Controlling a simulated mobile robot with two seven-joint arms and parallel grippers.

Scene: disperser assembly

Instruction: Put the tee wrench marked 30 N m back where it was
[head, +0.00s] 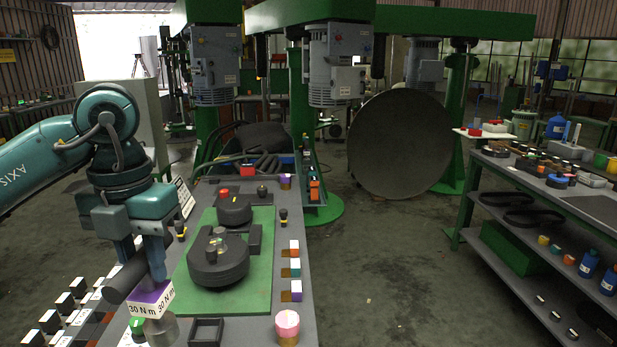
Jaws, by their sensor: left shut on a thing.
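The tee wrench (151,299) has a purple and white block reading 30 N m, a dark thick bar to its left and a grey metal end below. My left gripper (152,262) points down and is shut on it from above, at the left front of the workbench (257,325). I cannot tell whether its lower end touches anything. My right gripper is out of view.
A green mat (258,286) on the bench bears dark round parts (218,262). Small labelled blocks (294,268) line the right edge. Several black-and-white blocks (65,302) lie lower left.

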